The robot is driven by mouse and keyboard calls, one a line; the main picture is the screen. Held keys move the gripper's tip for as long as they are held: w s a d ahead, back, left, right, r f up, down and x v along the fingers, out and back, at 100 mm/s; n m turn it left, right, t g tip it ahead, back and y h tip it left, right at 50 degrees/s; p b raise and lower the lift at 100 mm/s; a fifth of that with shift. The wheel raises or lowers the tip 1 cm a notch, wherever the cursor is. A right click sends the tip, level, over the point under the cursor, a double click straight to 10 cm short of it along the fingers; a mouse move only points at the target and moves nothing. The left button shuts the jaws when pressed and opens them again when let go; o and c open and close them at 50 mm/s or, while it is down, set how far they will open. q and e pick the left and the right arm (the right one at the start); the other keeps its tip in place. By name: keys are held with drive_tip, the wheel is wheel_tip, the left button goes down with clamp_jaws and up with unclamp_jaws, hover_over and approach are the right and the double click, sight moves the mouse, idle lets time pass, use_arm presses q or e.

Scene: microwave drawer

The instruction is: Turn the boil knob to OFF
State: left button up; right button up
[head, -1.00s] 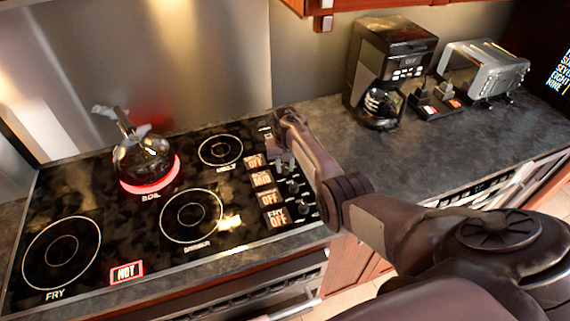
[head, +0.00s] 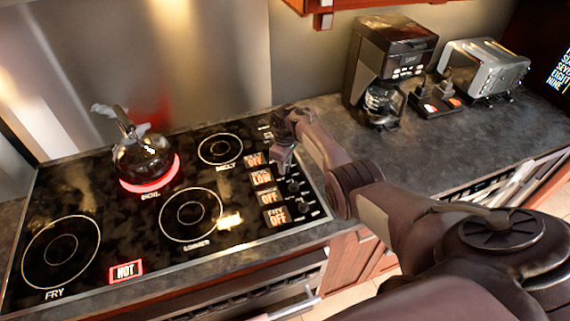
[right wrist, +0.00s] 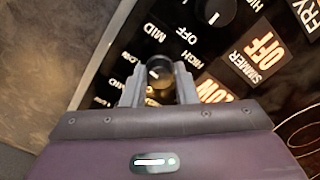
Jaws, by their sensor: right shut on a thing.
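The boil knob (right wrist: 158,72) is a small dark round knob, between my right gripper's fingers in the right wrist view. My right gripper (right wrist: 158,82) is shut on it; in the head view the gripper (head: 281,165) is at the right edge of the stove and hides the knob. The lit display beside this knob reads LOW (right wrist: 215,95); it also shows in the head view (head: 262,178). The BOIL burner (head: 150,185) glows red under a dark glass kettle (head: 142,157). My left gripper is not in view.
Other knobs line the stove's right edge, including one (right wrist: 215,10) close to my fingers, by the SIMMER display (right wrist: 265,52), which reads OFF. A coffee maker (head: 388,65) and a toaster (head: 485,68) stand on the counter at back right. The HOT sign (head: 126,271) is lit.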

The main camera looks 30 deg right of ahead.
drive_tip(key=n+b, duration=0.1)
drive_tip(key=n, duration=0.3)
drive_tip(key=shift+w+n, duration=0.1)
drive_tip(key=shift+n, duration=0.3)
drive_tip(key=n+b, duration=0.1)
drive_tip(key=n, duration=0.3)
drive_tip(key=shift+n+b, duration=0.3)
drive_tip(key=n+b, duration=0.2)
drive_tip(key=n, duration=0.2)
drive_tip(key=shift+f, duration=0.1)
drive_tip(key=n+b, duration=0.3)
drive_tip(key=n, duration=0.2)
drive_tip(key=o, duration=1)
